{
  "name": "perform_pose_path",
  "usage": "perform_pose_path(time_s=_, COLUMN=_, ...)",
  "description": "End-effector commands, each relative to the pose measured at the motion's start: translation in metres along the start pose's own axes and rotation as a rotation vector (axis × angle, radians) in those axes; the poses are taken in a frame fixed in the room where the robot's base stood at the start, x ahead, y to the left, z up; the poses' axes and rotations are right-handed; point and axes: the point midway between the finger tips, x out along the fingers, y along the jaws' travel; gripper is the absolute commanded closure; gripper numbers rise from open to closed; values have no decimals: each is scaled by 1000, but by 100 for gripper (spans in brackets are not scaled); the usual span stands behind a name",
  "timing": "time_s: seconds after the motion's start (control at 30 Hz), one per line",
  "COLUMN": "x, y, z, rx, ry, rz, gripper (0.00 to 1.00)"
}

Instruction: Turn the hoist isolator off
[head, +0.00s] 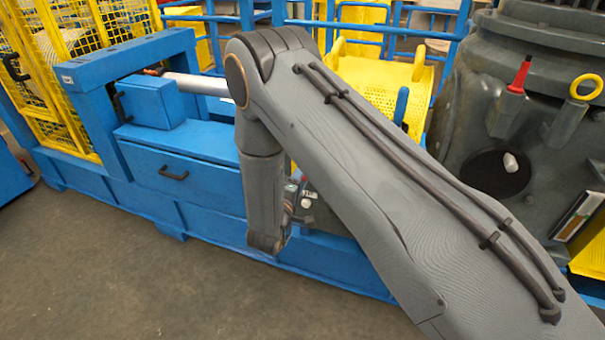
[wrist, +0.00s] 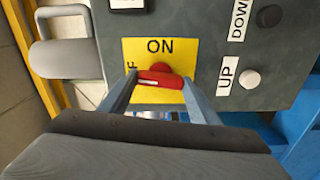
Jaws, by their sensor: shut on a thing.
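The hoist isolator is a red rotary handle (wrist: 161,78) on a yellow plate (wrist: 133,51) in the wrist view. The plate reads ON above the handle, and a partly hidden label ending in F shows at its left. My gripper (wrist: 160,82) is shut on the red handle, one finger at each end of it. The handle lies roughly level across the picture. In the head view my arm covers most of the control box, and my fingertips are hidden.
In the wrist view the grey box (wrist: 200,30) also carries a white button (wrist: 249,79) marked UP and a black button (wrist: 269,16) marked DOWN. A grey padlock (wrist: 66,58) hangs at its left. The head view shows a blue frame (head: 175,145) and open floor in front (head: 110,260).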

Motion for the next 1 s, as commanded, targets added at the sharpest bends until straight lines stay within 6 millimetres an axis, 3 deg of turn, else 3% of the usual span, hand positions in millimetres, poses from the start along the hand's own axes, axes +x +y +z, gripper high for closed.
perform_pose_path(time_s=0.3, x=-1, y=0, z=-2, rx=-128, ry=4, rz=0, gripper=66)
perform_pose_path(time_s=0.87, x=-1, y=-1, z=-2, rx=-158, ry=5, rz=0, gripper=66)
perform_pose_path(time_s=0.9, x=-1, y=-1, z=-2, rx=-158, ry=5, rz=0, gripper=40)
perform_pose_path(time_s=1.0, x=0, y=0, z=-2, rx=-158, ry=4, rz=0, gripper=25)
